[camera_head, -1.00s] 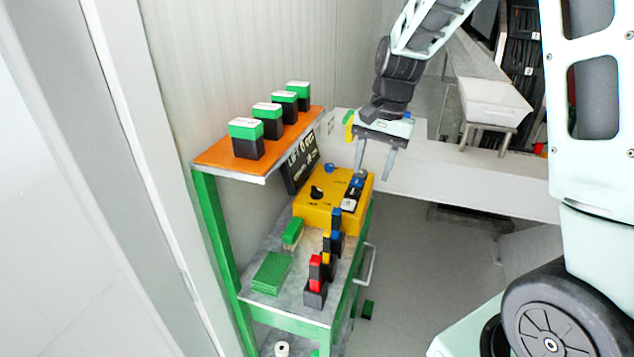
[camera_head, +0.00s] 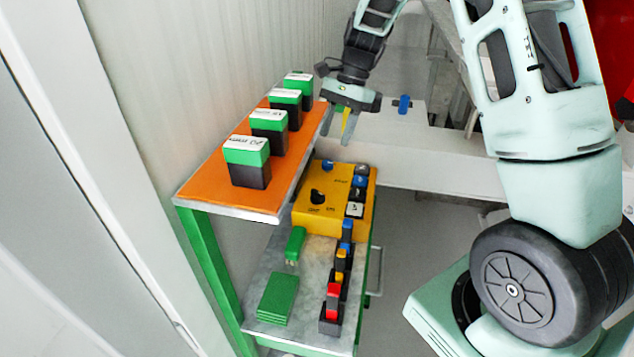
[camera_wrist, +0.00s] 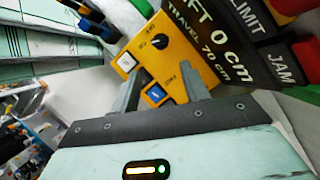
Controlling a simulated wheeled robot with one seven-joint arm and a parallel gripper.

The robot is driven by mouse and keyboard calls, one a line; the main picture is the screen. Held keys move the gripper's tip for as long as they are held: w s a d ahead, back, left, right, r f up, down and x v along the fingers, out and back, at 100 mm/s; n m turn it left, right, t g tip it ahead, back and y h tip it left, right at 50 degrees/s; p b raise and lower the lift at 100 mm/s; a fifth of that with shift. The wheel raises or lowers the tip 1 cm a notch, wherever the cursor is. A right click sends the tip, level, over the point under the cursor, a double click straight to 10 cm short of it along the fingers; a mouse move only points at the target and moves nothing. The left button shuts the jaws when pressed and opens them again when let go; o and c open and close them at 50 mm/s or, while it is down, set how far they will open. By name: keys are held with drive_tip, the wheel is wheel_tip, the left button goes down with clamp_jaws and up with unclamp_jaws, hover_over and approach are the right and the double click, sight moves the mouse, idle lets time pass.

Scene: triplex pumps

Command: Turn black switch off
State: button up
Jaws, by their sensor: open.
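A yellow control box (camera_head: 335,204) stands at the back of the green cart's lower shelf. A black rotary switch (camera_head: 317,196) sits on its top face, towards the left. Blue and white buttons line the box's right side. My gripper (camera_head: 338,133) is open and empty, pointing down above and behind the box, apart from it. In the wrist view, the black switch (camera_wrist: 160,41) shows beyond the open fingers, and a blue button (camera_wrist: 156,93) appears between them. My gripper touches neither.
An orange shelf (camera_head: 224,191) with several green-and-black blocks (camera_head: 247,162) rises left of the box. Coloured switches (camera_head: 332,304) and green pieces (camera_head: 278,299) occupy the cart's front. A black lift display (camera_wrist: 225,50) shows in the wrist view.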

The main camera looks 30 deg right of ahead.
sight(318, 192)
drive_tip(key=p+x, duration=0.2)
drive_tip(key=x, duration=1.2)
drive_tip(key=shift+a+f+p, duration=0.25)
drive_tip(key=shift+p, duration=0.1)
drive_tip(key=c, duration=0.7)
